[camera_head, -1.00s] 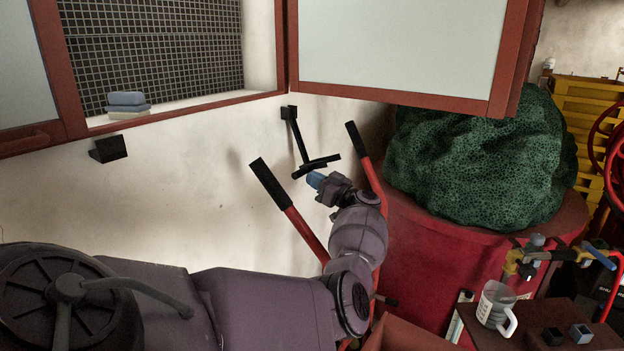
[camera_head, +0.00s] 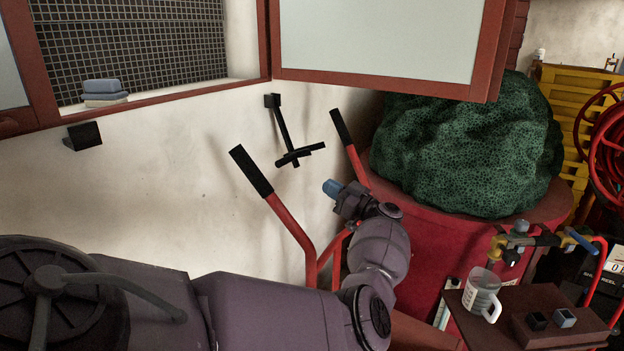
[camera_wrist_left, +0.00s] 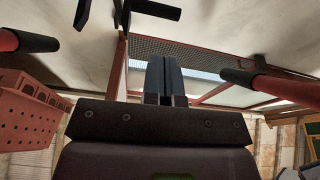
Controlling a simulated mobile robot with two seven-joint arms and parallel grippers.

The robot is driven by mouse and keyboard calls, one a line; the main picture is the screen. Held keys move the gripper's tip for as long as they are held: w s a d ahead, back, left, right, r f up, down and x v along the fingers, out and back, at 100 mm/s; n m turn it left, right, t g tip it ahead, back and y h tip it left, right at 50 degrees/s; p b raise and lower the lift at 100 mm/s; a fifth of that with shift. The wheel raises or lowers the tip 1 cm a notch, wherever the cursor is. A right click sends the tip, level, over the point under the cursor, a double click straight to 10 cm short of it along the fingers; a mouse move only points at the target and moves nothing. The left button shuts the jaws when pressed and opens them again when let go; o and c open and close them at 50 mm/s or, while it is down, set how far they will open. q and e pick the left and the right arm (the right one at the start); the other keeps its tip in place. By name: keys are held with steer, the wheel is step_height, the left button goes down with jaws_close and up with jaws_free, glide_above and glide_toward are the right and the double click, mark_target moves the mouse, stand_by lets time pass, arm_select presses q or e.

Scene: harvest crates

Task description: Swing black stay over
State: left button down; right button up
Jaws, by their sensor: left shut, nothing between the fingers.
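The black stay (camera_head: 284,128) hangs from a small bracket on the white wall below the window and ends in a crosspiece. My left gripper (camera_head: 331,187) has blue fingers and is shut and empty. It is right of and below the crosspiece, with a visible gap. In the left wrist view the shut fingers (camera_wrist_left: 165,78) point up the picture, and a black crosspiece (camera_wrist_left: 150,9), seemingly the stay's, is above them. A black block (camera_head: 83,136) is fixed to the wall at the left, under the sill. My right gripper is not in view.
Two red handles with black grips (camera_head: 251,171) rise either side of the stay, close to my left arm. An open red-framed shutter (camera_head: 385,82) hangs above. A green net-covered heap (camera_head: 465,150) in a red tub and a jug (camera_head: 481,295) stand at the right.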

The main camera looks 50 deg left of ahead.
arm_select(q)
steer(key=s+a+r+y+b, duration=0.1)
steer(key=a+b, duration=0.3)
steer(key=a, duration=0.1)
steer(key=s+a+r+g+y+b, duration=0.1)
steer(key=s+a+r+y+b, duration=0.1)
steer(key=a, duration=0.4)
steer(key=shift+r+b, duration=0.3)
steer(key=shift+b, duration=0.55)
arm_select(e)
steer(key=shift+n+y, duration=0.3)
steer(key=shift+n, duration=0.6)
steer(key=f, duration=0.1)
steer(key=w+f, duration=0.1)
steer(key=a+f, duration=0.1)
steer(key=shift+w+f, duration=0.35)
